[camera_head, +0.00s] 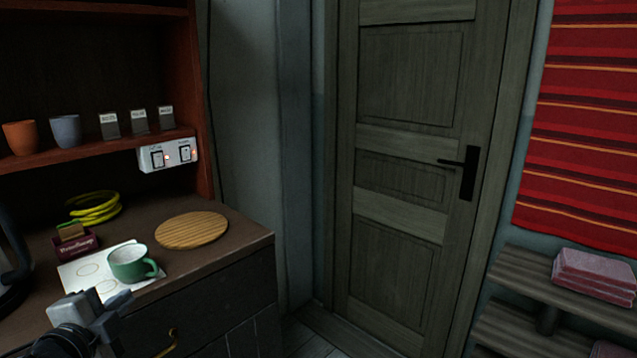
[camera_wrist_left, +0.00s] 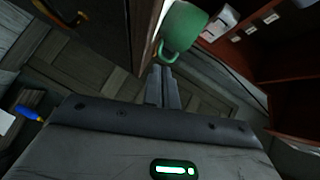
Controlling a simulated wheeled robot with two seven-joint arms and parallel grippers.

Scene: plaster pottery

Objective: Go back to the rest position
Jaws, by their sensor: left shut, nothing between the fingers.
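My left gripper (camera_head: 108,306) is at the lower left of the head view, in front of the cabinet's front edge. Its two fingers are together with nothing between them, and they also show in the left wrist view (camera_wrist_left: 163,76). A green cup (camera_head: 130,263) with a pale inside stands upright on a white sheet (camera_head: 75,272) on the counter, its handle to the right. The cup also shows in the left wrist view (camera_wrist_left: 186,24), above the fingertips and apart from them. My right gripper is not in view.
The wooden counter (camera_head: 250,236) also holds a round wooden board (camera_head: 192,230), a yellow coil (camera_head: 95,208) and a small dark red box (camera_head: 76,245). A shelf with an orange cup (camera_head: 20,138) and a blue-grey cup (camera_head: 66,131) stands above. A closed door (camera_head: 400,180) is behind.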

